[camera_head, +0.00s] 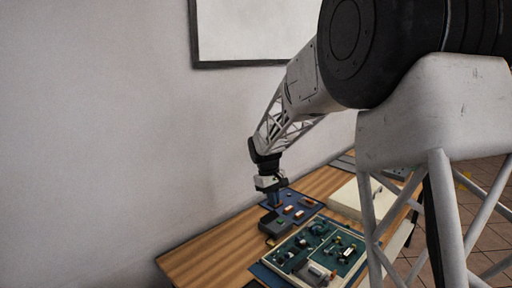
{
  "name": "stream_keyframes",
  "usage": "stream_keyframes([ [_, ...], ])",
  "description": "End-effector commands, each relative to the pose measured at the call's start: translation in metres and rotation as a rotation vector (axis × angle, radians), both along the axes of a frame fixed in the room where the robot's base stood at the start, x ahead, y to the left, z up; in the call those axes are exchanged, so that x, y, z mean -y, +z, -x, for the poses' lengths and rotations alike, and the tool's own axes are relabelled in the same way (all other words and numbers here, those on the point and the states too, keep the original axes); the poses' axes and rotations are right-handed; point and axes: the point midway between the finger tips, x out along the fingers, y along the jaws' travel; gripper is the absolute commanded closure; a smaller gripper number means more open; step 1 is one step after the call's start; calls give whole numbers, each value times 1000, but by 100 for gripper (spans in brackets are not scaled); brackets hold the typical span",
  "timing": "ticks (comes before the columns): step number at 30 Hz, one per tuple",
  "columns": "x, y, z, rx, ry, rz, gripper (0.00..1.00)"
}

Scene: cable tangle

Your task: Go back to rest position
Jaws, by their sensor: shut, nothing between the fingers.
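I cannot tell whether the fingertips touch anything. A dark box (274,225) with a green spot lies just below the gripper in the picture.
A tray (301,232) with green boards and small parts lies at the table's front. A pale flat box (352,200) lies to the right, partly behind my arm's structure. The wooden table (205,262) is bare at the left, beside the wall.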

Motion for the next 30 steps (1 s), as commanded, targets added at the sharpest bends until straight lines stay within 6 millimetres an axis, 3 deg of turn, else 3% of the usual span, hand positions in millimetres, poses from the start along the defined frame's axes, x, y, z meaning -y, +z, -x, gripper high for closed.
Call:
stream_keyframes([
  [12, 38, 54, 81, 89, -112, -32, 100],
  [30, 81, 97, 206, 208, -271, -80, 100],
])
